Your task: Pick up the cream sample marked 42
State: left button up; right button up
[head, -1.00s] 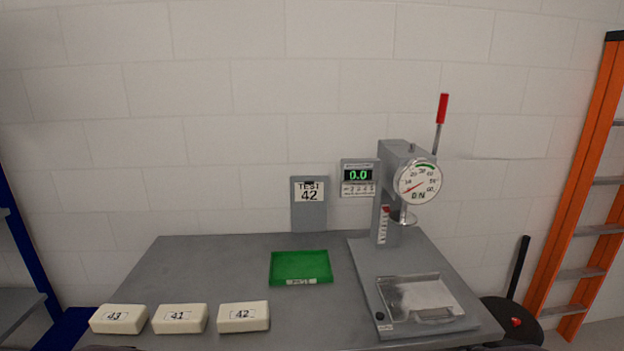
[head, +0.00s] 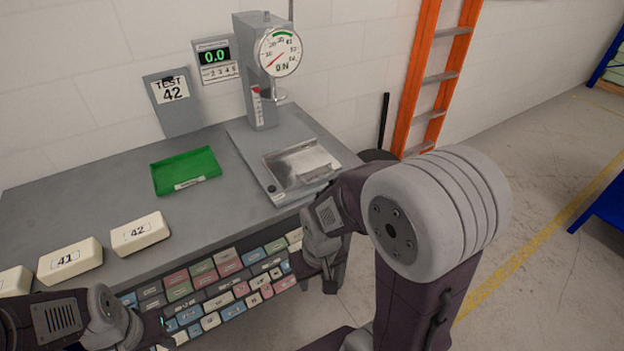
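The cream sample marked 42 (head: 140,233) is a block lying label up near the front edge of the grey table (head: 215,222). The sample marked 41 (head: 70,260) lies to its left, and another cream block (head: 14,281) is cut by the left edge. My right gripper (head: 318,274) hangs in front of the table, right of sample 42 and well apart from it. My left gripper (head: 148,334) is low at the front left, below the samples. Neither gripper appears to hold a sample; their finger gaps are not clear.
A green tray (head: 186,172) lies behind sample 42. A press with a dial gauge (head: 280,52) stands on the table's right part. A sign reading TEST 42 (head: 171,90) stands at the back.

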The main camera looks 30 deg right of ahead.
aim_at(139, 234)
jog(key=i+l+u, duration=0.25)
jog(key=u, duration=0.2)
jog(key=i+l+u, duration=0.2)
jog(key=u, duration=0.25)
jog(key=i+l+u, duration=0.15)
jog(key=l+u, duration=0.3)
